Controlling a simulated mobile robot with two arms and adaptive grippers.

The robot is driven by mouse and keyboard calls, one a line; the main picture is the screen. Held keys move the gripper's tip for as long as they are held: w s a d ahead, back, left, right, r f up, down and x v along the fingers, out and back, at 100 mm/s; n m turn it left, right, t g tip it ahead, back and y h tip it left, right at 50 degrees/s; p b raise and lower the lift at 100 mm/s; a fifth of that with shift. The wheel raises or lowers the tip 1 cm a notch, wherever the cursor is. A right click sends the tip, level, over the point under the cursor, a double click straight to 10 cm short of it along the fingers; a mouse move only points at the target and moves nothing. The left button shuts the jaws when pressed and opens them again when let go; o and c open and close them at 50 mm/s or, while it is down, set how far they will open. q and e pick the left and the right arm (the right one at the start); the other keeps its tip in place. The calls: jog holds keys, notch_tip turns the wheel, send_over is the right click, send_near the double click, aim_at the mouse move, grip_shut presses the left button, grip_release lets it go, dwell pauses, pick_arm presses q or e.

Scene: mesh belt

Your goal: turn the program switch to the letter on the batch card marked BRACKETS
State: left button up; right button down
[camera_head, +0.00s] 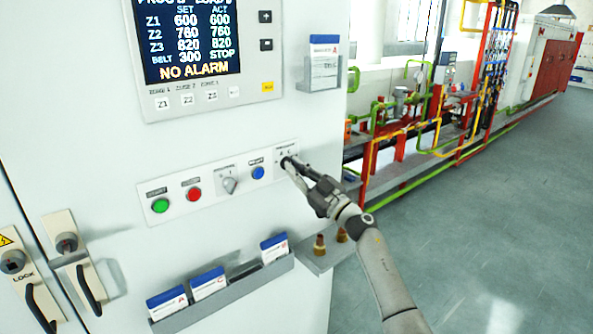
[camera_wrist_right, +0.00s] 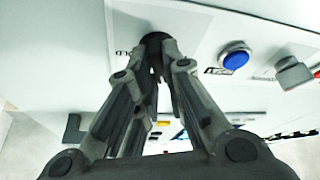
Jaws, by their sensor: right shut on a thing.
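The program switch (camera_wrist_right: 155,38), a dark round knob, sits at the right end of the control strip (camera_head: 178,222). My right gripper (camera_head: 289,164) is shut on it; the fingers hide most of the knob, so its pointer position cannot be read. In the right wrist view the gripper (camera_wrist_right: 158,60) has both fingertips against the knob. Three batch cards, left (camera_head: 167,304), middle (camera_head: 208,283) and right (camera_head: 274,248), stand in the long grey rack. Another card (camera_head: 324,60) stands in the upper holder. Their titles and letters are too small to read surely. My left gripper is not in view.
Left of the switch are a blue button (camera_head: 258,172), a grey selector (camera_head: 230,185), a red button (camera_head: 194,193) and a green button (camera_head: 160,205). The long rack (camera_head: 225,297) juts out below. A small shelf (camera_head: 318,262) with brass-coloured pieces lies under my right arm.

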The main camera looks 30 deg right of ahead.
jog(key=shift+n, duration=0.3)
jog(key=n+g+y, duration=0.1)
jog(key=n, duration=0.2)
jog(key=n+g+y, duration=0.1)
jog(key=n, duration=0.3)
jog(key=n+g+y, duration=0.1)
jog(key=n, duration=0.2)
jog(key=shift+d+r+g+b, duration=0.1)
jog(key=shift+r+g+b, duration=0.05)
jog(key=shift+g+b, duration=0.2)
jog(key=shift+n, duration=0.5)
jog(key=c, duration=1.5)
grip_release()
jog(key=shift+v, duration=6)
